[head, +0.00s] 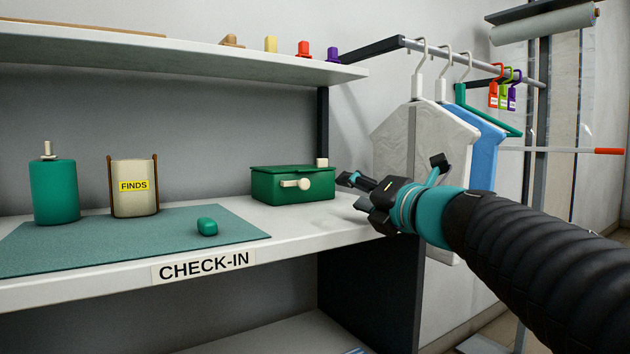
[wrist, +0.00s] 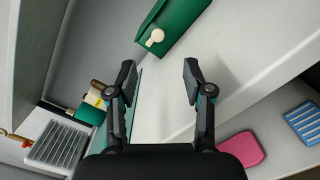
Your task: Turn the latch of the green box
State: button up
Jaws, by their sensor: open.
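The green box (head: 270,186) sits on the white counter, near its right end, with its lid closed. Its cream latch (head: 296,184) is on the front face, a round knob with a bar lying roughly level toward the left. In the wrist view the green box (wrist: 178,22) is at the top, and the latch (wrist: 155,37) shows ahead of the fingers, a little left of the middle between them. My gripper (head: 350,190) is to the right of the box, open and empty, apart from the latch. Its two fingers (wrist: 159,78) are spread wide in the wrist view.
A teal mat (head: 130,238) on the counter (head: 300,217) holds a green oval object (head: 207,227). A teal canister (head: 54,190) and the FINDS bin (head: 134,190) stand at left. Hanging bagged garments (head: 425,140) are close behind my arm. The counter before the box is clear.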

aim_at(306, 184)
jog(key=shift+w+a+n+g+y, duration=0.35)
jog(key=shift+a+n, duration=0.25)
jog(key=shift+n, duration=0.2)
jog(key=x, duration=1.3)
jog(key=shift+w+a+f, duration=0.15)
jog(key=shift+w+a, duration=0.05)
grip_shut()
